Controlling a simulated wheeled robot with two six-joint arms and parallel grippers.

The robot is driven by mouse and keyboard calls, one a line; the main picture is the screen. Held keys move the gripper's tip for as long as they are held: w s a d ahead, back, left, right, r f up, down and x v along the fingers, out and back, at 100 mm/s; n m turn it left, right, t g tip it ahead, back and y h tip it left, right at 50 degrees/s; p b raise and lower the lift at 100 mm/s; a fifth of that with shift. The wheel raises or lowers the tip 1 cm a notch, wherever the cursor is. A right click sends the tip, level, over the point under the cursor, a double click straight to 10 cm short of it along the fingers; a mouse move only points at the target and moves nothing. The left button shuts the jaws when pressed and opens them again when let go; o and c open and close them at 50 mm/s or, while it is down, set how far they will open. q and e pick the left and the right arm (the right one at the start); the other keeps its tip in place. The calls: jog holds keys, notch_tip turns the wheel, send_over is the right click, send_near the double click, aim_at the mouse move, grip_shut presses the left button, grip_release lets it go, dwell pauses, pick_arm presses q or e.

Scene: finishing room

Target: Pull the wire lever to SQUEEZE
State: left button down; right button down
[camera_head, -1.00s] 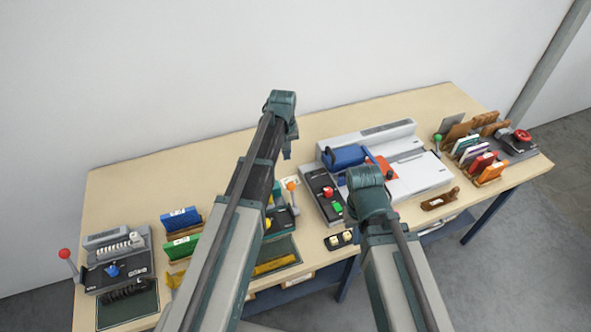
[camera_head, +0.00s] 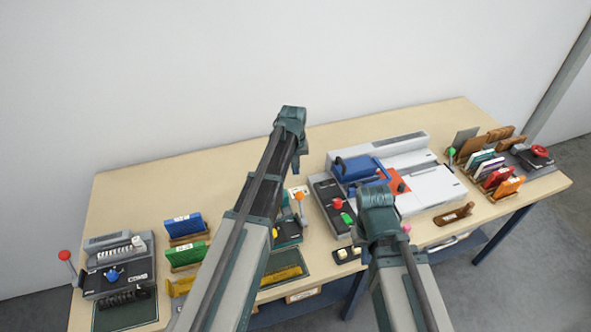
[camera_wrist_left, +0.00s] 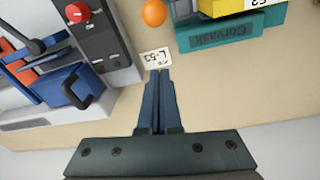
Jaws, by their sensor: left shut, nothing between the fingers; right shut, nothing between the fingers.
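A lever with an orange ball (camera_head: 299,196) stands at the right end of a dark and teal machine (camera_head: 287,231), mid-bench and partly hidden by my left arm. No readable SQUEEZE mark shows, so I cannot confirm this is the wire lever. The orange ball (camera_wrist_left: 153,12) also shows at the top of the left wrist view, beyond my fingertips. My left gripper (camera_head: 298,168) is shut and empty, pointing down above the bench behind that ball. Its fingers (camera_wrist_left: 157,76) are together, apart from the ball. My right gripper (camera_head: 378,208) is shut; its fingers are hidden.
A grey machine with a blue clamp (camera_head: 365,170) stands right of the orange ball. A machine with a red-ball lever (camera_head: 64,255) is at far left, near blue and green books (camera_head: 185,225). A green-ball lever (camera_head: 452,152) and racked books stand right. The back bench strip (camera_head: 220,170) is clear.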

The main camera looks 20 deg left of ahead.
aim_at(301, 209)
pick_arm(q)
notch_tip(301, 209, down, 7)
jog(key=b, duration=0.6)
jog(key=s, duration=0.1)
jog(key=s+d+r+p, duration=0.1)
jog(key=s+r+p, duration=0.1)
jog(key=shift+d+r, duration=0.1)
jog(key=shift+d, duration=0.2)
jog(key=shift+s, duration=0.1)
jog(key=shift+s+d+r+t, duration=0.15)
jog(key=shift+s+t, duration=0.1)
jog(key=shift+t, duration=0.05)
